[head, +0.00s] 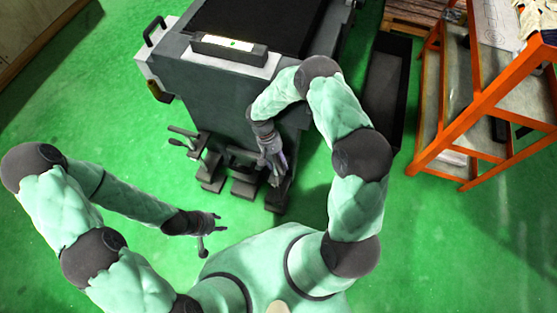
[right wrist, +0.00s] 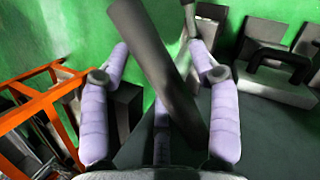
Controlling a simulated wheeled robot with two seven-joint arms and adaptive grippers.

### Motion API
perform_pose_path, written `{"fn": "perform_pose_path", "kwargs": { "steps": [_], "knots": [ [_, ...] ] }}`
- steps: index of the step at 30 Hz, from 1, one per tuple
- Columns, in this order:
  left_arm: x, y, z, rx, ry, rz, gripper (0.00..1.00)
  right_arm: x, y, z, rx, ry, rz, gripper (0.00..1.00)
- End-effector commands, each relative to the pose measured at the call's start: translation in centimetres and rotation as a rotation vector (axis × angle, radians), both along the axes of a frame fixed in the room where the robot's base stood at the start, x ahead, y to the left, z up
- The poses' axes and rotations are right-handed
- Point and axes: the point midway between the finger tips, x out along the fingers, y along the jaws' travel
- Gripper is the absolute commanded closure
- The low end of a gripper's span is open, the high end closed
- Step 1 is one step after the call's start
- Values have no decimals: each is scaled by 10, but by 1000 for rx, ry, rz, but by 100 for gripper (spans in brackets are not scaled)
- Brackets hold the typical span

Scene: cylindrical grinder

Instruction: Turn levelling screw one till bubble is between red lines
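The spirit level (head: 229,48) lies on top of the grey machine (head: 225,95), with a small green mark in its pale window. The bubble and red lines are too small to make out. Levelling screws with handles and dark feet stand along the machine's near base; one handle (head: 184,132) shows at the left. My right gripper (head: 274,172) is low at the rightmost foot (head: 277,197). In the right wrist view its purple fingers (right wrist: 159,58) are spread, with a dark grey bar (right wrist: 160,70) slanting between them. My left gripper (head: 215,222) is over the floor, away from the machine; its fingers are unclear.
An orange shelf rack (head: 432,110) stands at the right, also in the right wrist view (right wrist: 40,75). A dark open bin (head: 388,85) lies between it and the machine. Green floor (head: 90,130) is clear at the left.

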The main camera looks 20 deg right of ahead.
Motion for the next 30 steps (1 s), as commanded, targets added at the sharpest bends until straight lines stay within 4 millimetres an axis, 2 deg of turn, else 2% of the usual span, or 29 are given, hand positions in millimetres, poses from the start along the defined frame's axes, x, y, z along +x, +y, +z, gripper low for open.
{"fn": "perform_pose_path", "kwargs": {
  "steps": [8, 21, 25, 30],
  "knots": [
    [0, 0, 0, 0, 0, 0, 60, 1, 0, 6, 0, -2, 0, 39],
    [0, 0, 0, 0, 0, 0, 60, 1, 0, 78, -1, -2, -1, 39],
    [0, 0, 0, 0, 0, 0, 60, 1, 0, 92, 0, -2, 0, 39],
    [0, 0, 0, 0, 0, 0, 60, 0, 0, 100, 0, 0, 0, 39]
  ]
}}
